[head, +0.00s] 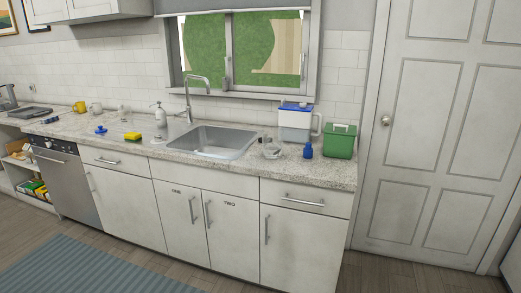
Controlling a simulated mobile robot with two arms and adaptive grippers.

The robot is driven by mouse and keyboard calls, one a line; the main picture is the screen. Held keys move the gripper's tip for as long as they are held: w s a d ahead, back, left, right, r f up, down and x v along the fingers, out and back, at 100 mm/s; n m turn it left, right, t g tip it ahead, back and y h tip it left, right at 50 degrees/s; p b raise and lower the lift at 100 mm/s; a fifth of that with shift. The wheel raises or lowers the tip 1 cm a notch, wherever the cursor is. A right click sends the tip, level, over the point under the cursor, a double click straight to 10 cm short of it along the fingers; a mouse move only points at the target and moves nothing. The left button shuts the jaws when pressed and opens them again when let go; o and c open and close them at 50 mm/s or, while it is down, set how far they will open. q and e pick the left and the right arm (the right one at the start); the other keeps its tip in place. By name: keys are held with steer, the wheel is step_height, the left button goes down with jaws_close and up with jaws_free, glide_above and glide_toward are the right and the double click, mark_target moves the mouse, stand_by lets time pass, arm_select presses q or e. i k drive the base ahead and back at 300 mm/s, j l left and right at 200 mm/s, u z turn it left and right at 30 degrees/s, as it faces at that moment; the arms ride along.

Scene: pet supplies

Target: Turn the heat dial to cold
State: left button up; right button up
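I cannot make out a heat dial for certain. A dark control panel (50,143) with small light marks runs along the top of the grey front-loading appliance (68,184) at the left; the marks are too small to tell apart. A dark flat device (29,112) lies on the counter at the far left, and I cannot tell whether it has a dial. Neither of my grippers shows in the head view.
White cabinets stand below. A closed white door (436,120) is at the right. A blue rug (70,268) lies on the floor in front.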

mark_target(158, 138)
steer(key=i+u, duration=0.5)
steer(key=i+l+u, duration=0.25)
steer(key=i+u, duration=0.25)
steer(key=i, duration=0.15)
